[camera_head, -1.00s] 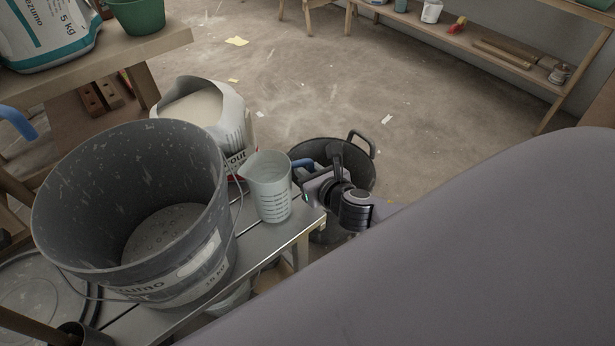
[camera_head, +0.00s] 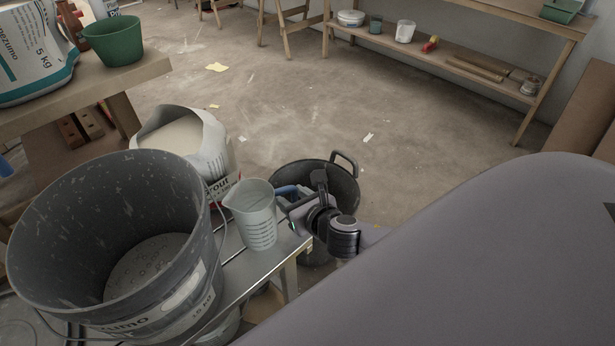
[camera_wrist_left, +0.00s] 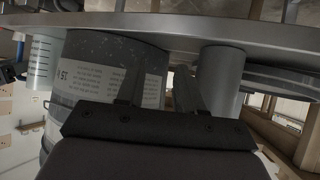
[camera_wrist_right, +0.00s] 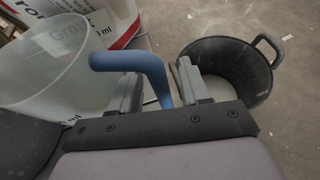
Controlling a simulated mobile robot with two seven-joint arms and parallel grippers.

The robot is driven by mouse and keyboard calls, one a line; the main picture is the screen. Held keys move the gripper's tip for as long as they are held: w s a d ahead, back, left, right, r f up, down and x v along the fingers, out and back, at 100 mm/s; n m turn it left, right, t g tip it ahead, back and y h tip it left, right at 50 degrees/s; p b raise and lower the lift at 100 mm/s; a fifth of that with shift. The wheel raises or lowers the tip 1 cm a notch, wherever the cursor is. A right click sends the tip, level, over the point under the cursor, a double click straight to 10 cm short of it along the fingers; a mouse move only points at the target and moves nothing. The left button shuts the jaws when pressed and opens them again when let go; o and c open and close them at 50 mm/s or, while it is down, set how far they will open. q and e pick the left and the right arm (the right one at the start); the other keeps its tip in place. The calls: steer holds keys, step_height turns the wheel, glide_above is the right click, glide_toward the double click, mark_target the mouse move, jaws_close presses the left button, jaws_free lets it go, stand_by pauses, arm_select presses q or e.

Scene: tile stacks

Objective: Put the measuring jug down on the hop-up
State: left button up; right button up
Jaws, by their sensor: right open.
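The measuring jug (camera_head: 253,218) is translucent with a blue handle (camera_head: 287,190). It appears to stand upright on the grey metal hop-up (camera_head: 235,283), near its right end. The jug also shows in the right wrist view (camera_wrist_right: 45,65) and, partly, in the left wrist view (camera_wrist_left: 42,62). My right gripper (camera_wrist_right: 160,92) is open, its fingers on either side of the blue handle; whether they touch it I cannot tell. My left gripper (camera_wrist_left: 157,92) is open and empty, in front of a labelled bucket; it is outside the head view.
A big grey bucket (camera_head: 190,215) stands left of the jug. An open grout container (camera_head: 210,150) is behind the jug. A black tub (camera_head: 345,185) is on the floor beyond my right gripper. A wooden bench (camera_head: 140,72) with a green bucket (camera_head: 113,42) is at upper left.

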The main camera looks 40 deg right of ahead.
steer(key=d+p+v, duration=0.1)
steer(key=p+v, duration=0.1)
steer(key=v, duration=0.8)
arm_select(q)
steer(key=shift+s+a+n+g, duration=0.3)
steer(key=shift+s+a, duration=0.2)
steer(key=shift+a, duration=0.25)
arm_select(e)
steer(key=s+a+f+m+g+y, duration=0.1)
steer(key=s+a+f+m, duration=0.2)
steer(key=m, duration=1.3)
steer(key=s+a+f+m+g+y, duration=0.2)
steer(key=s+a+m, duration=0.3)
steer(key=m, duration=1.2)
steer(key=shift+s+a+f, duration=0.25)
steer(key=shift+a+f, duration=0.45)
steer(key=shift+f, duration=0.2)
arm_select(q)
step_height(320, 180, up, 15)
steer(key=a+y+p, duration=0.1)
steer(key=p, duration=1.7)
steer(key=shift+s+a, duration=0.25)
steer(key=shift+s, duration=0.2)
arm_select(e)
step_height(320, 180, up, 15)
steer(key=d, duration=0.1)
steer(key=shift+s+d, duration=0.15)
steer(key=shift+s, duration=0.25)
